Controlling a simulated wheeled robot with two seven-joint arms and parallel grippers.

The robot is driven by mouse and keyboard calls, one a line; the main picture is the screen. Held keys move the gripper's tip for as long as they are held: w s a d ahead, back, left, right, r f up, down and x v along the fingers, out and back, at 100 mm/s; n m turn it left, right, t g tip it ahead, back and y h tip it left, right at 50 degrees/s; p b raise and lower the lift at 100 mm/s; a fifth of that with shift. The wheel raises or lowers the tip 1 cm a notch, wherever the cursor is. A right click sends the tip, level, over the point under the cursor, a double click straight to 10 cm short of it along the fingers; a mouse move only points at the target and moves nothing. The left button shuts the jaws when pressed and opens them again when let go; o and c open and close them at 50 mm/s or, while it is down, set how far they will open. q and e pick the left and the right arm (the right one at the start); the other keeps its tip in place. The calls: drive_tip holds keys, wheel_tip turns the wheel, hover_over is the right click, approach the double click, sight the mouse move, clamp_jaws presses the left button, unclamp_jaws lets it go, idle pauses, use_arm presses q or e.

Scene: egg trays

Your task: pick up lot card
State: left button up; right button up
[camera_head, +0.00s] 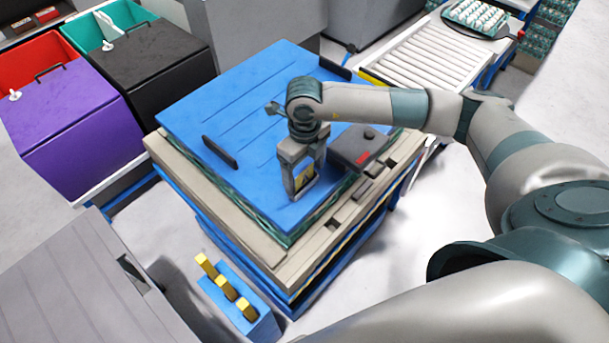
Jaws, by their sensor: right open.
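My right gripper (303,190) points down over the front part of the blue top sheet (225,110) of a stack. Its two fingers are apart. A small yellow patch with a dark mark (304,178) shows between the fingers. I cannot tell whether it is the lot card or a marking on the gripper. No other lot card can be made out. The gripper hides the sheet directly behind it, and I cannot tell whether its tips touch the sheet. My left gripper is not in view.
A dark grey box with a red label (362,148) sits on the stack, right of the gripper. Black handles (220,152) stand on the blue sheet. A blue holder with yellow-topped pieces (240,300) is in front. Purple (70,125) and black bins stand left; a roller conveyor (430,55) is behind.

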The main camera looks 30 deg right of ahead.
idle(0.4)
drive_tip(key=c, duration=1.1)
drive_tip(key=shift+c, duration=0.2)
drive_tip(key=shift+w+r+b, duration=0.1)
drive_tip(key=shift+r+b, duration=0.3)
drive_tip(key=shift+b, duration=0.1)
drive_tip(key=s+d+r+b, duration=0.5)
drive_tip(key=s+r+b, duration=0.1)
drive_tip(key=s+r, duration=0.4)
drive_tip(key=shift+s+d+b, duration=0.2)
drive_tip(key=shift+d+b, duration=0.1)
drive_tip(key=shift+d, duration=0.05)
